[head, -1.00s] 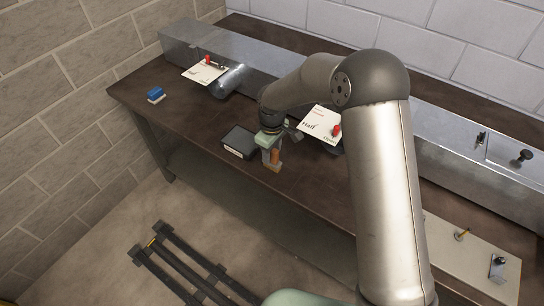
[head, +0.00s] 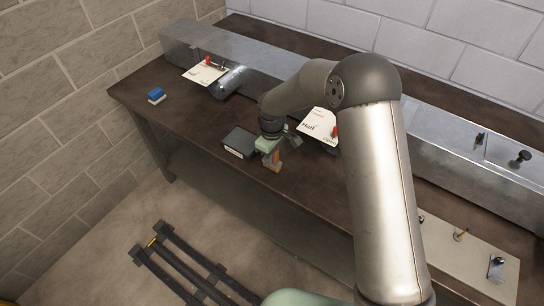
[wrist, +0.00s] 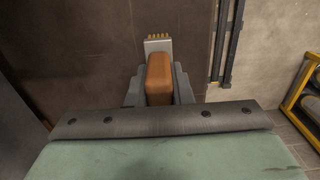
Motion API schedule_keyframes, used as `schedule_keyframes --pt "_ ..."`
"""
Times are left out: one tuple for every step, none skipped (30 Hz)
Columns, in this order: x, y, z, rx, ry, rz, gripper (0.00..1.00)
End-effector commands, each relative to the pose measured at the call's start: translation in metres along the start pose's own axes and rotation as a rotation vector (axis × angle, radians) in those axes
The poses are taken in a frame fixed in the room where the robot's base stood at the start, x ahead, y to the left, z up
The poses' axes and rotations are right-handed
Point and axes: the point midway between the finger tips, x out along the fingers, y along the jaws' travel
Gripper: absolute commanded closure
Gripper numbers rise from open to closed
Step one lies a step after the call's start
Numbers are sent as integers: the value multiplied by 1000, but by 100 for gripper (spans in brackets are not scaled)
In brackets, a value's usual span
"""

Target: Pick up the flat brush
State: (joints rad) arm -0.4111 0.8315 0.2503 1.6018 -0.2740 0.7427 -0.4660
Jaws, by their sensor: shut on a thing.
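The flat brush (head: 276,160) has an orange-brown block handle, with a pale metal ferrule and tan bristles at its end. In the wrist view the brush (wrist: 159,76) is between the two grey fingers, its bristle end pointing away from my palm. My gripper (head: 272,156) is shut on the handle, near the front edge of the dark workbench. In the wrist view my gripper (wrist: 159,88) shows a finger against each side of the handle. I cannot tell whether the bristles touch the bench.
A dark box (head: 240,142) stands just left of my gripper. A blue-topped block (head: 156,95) lies at the bench's left end. A metal duct (head: 270,80) runs along the back, with white cards (head: 318,124) on it. Black rails (head: 185,263) lie on the floor.

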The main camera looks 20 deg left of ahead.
Motion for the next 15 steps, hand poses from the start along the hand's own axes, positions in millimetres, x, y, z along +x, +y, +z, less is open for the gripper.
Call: schedule_keyframes --pt "-4 1 0 1 2 2 100" --pt "-6 1 0 1 2 2 100" --pt "-10 1 0 1 2 2 100" --pt "-15 1 0 1 2 2 100" --pt "-20 1 0 1 4 3 100" --pt "-27 1 0 0 3 3 100" --pt "-33 -2 3 0 3 4 100" --pt "-38 -6 7 -1 3 3 100" --pt "-47 -11 14 -1 3 5 100" --pt "-54 -15 18 -1 4 5 100" --pt "-62 -18 23 1 3 5 100" --pt "-71 -24 30 1 3 5 100" --pt "-79 -28 34 0 4 6 100" --pt "-86 -32 39 0 3 5 100" --pt "-90 -39 47 1 1 4 100"
